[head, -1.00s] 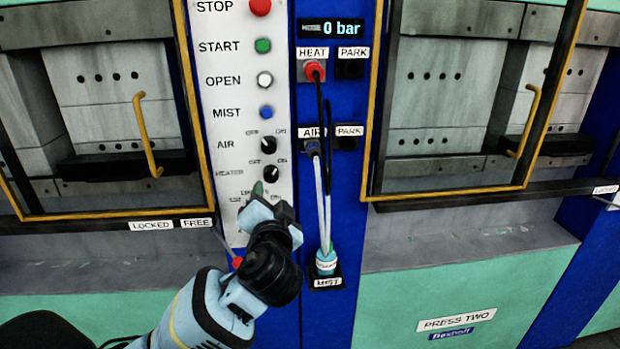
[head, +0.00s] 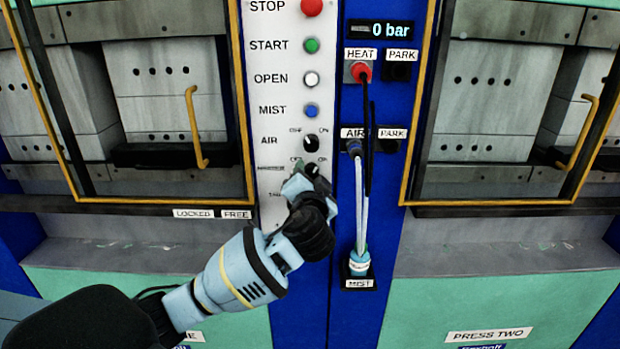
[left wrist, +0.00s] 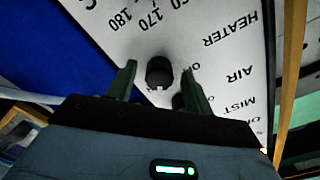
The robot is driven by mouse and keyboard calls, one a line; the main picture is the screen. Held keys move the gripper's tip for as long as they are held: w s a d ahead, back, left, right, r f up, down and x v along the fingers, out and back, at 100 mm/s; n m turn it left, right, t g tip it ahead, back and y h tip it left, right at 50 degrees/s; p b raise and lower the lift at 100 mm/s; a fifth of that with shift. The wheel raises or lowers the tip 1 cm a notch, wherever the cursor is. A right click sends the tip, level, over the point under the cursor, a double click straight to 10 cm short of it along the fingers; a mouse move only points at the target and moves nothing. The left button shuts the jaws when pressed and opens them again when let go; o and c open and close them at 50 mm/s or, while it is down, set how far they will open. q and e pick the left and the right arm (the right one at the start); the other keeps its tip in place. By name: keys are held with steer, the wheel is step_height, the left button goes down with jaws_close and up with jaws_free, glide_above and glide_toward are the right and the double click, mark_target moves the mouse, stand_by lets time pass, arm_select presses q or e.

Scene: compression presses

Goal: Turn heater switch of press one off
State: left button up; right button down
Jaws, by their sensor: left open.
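Press one's control panel (head: 275,205) is white and stands left of the blue column. Its HEATER row is below the AIR row. The black heater switch (left wrist: 160,72) is a round knob with a pale notch, seen in the left wrist view between my left gripper's two green fingers, with gaps on both sides. In the head view, my left gripper (head: 306,172) is open at the heater row and covers most of this switch. Whether a finger touches the knob, and which setting it points to, I cannot tell. My right gripper is not in view.
The air knob (head: 310,143) is just above, and blue MIST (head: 312,111), white OPEN (head: 311,79), green START (head: 311,45) and red STOP (head: 312,7) buttons are higher. Cables hang from the red HEAT plug (head: 361,72) on the right. A yellow door handle (head: 194,130) is on the left.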

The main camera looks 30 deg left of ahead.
arm_select(q)
steer(key=c, duration=1)
steer(key=shift+f+n, duration=0.1)
steer(key=shift+n, duration=0.2)
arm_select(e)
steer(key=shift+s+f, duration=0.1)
arm_select(q)
steer(key=shift+w+d+f+n+b, duration=0.1)
steer(key=shift+n+b, duration=0.3)
steer(key=shift+n, duration=2.4)
steer(key=shift+d+n+b, duration=0.1)
steer(key=shift+n+b, duration=0.25)
steer(key=shift+n, duration=2.45)
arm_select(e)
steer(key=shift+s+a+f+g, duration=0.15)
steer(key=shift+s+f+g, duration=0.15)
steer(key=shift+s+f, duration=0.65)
arm_select(q)
steer(key=shift+a, duration=0.1)
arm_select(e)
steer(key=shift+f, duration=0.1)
